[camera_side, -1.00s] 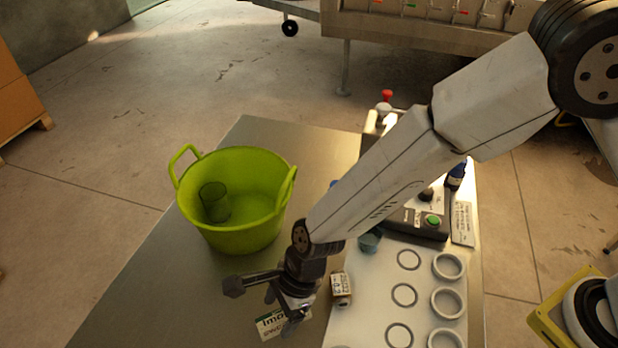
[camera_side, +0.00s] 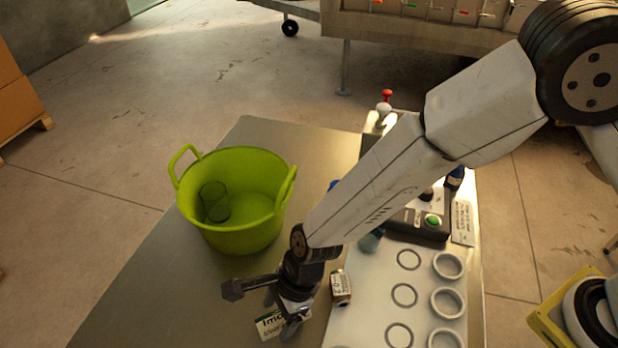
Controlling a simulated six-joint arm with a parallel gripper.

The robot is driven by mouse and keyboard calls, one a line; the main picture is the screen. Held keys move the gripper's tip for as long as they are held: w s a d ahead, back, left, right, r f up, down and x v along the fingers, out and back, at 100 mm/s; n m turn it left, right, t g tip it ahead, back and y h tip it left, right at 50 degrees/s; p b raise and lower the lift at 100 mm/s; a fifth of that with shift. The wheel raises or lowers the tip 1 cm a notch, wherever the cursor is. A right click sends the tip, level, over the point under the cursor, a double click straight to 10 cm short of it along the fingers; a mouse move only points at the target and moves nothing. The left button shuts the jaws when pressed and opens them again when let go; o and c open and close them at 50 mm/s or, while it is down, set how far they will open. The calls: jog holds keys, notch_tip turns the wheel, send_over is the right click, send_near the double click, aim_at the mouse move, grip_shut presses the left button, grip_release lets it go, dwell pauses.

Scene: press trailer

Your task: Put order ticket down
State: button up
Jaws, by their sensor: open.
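The order ticket (camera_side: 270,325) is a small white card with green edging and dark print. It lies on the metal table (camera_side: 150,290) near the front, left of the white panel. My gripper (camera_side: 281,319) is open and points down right over the ticket, covering its right part. I cannot tell whether the fingertips touch the card.
A green tub (camera_side: 240,235) with a dark green cup inside stands on the table to the left. A small labelled block (camera_side: 341,288) is just right of my gripper. White rings (camera_side: 447,302) sit on the white panel (camera_side: 375,300). A box with a green button (camera_side: 432,220) stands behind.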

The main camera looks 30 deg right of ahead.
aim_at(275, 310)
jog(key=shift+f, duration=0.1)
grip_shut()
dwell(0.5)
jog(key=shift+r, duration=0.8)
notch_tip(275, 310, up, 2)
jog(key=s+d+r, duration=0.9)
jog(key=s, duration=0.1)
jog(key=shift+s+d+r, duration=0.15)
jog(key=shift+d+r, duration=0.15)
jog(key=shift+r, duration=0.1)
